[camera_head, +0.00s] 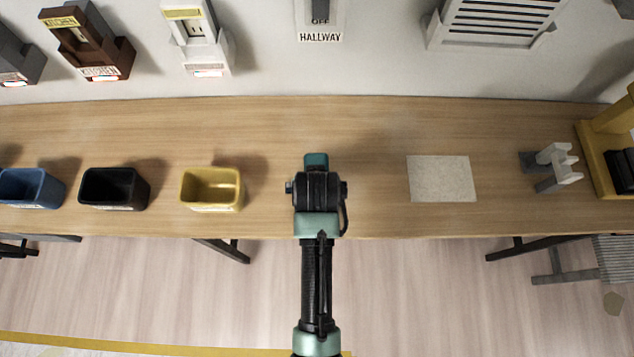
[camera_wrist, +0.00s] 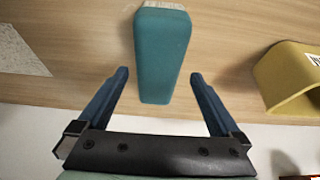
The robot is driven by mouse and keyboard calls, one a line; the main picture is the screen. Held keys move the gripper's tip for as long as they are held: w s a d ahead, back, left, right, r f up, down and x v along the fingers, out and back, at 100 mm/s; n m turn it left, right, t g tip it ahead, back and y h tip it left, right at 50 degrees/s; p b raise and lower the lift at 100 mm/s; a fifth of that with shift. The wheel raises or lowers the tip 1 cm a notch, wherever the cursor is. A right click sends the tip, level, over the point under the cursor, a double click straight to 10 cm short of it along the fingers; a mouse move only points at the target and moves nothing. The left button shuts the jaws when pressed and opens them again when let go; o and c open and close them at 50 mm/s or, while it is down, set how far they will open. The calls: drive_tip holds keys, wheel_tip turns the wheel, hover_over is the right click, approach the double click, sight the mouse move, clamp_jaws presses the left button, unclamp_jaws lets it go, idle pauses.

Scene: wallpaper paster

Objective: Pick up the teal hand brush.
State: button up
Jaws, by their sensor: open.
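The teal hand brush (camera_wrist: 163,55) shows at the top middle of the wrist view, with a pale strip at its far end. My gripper (camera_wrist: 159,74) is open, with one dark blue finger on each side of the brush's near end in the picture. A gap shows on both sides, and neither finger visibly touches it. I cannot tell the height between the fingertips and the brush. In the head view, my wrist is over the middle of the table, and the fingers are hidden below it. I cannot make out the brush for certain there.
The wooden table (camera_head: 370,118) runs along the wall. A yellow bin (camera_head: 211,204), a black bin (camera_head: 113,192) and a blue bin (camera_head: 30,190) stand to the left. A pale sheet (camera_head: 441,178) lies to the right, before a grey holder (camera_head: 556,166). The wood around my wrist is clear.

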drive_tip(key=shift+x, duration=1.7)
drive_tip(key=shift+d, duration=0.2)
drive_tip(key=c, duration=1.5)
